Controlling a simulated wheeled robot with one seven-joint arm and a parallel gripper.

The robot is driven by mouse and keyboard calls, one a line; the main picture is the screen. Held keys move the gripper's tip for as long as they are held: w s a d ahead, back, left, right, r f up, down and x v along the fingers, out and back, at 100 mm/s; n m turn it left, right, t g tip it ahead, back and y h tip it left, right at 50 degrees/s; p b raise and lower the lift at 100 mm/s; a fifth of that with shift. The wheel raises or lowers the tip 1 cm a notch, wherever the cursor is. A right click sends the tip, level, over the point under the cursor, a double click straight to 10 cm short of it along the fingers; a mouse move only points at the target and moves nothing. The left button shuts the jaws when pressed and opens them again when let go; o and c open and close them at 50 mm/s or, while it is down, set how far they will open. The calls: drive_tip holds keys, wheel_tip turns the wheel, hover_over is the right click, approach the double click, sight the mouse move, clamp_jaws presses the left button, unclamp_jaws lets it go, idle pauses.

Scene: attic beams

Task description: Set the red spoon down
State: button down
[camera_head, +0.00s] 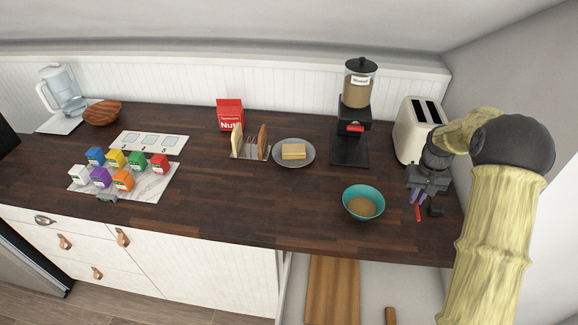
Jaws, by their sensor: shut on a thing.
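The red spoon (418,213) shows as a short, thin red piece below my gripper (419,198), at the right end of the dark wooden counter. My gripper points down and is shut on the spoon. Most of the spoon is hidden by the gripper, and I cannot tell whether its lower end touches the counter. A teal bowl (362,190) with brown contents stands to the left of my gripper, apart from it.
A cream toaster (411,143) stands behind my gripper. A black dispenser (349,150) with a red lever, a grey plate (282,161) with a yellow block, and a toast rack (250,154) stand farther left. Several coloured boxes (123,181) sit at left. The counter's (240,205) middle front is clear.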

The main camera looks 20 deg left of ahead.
drive_tip(key=p, duration=0.2)
hover_over(404, 223)
drive_tip(key=shift+f, duration=3.15)
wheel_tip(404, 223, down, 3)
drive_tip(key=shift+f+p, duration=0.2)
drive_tip(key=shift+p, duration=0.55)
drive_tip(key=shift+f, duration=0.15)
drive_tip(key=shift+f, duration=0.2)
drive_tip(key=c, duration=1.5)
unclamp_jaws()
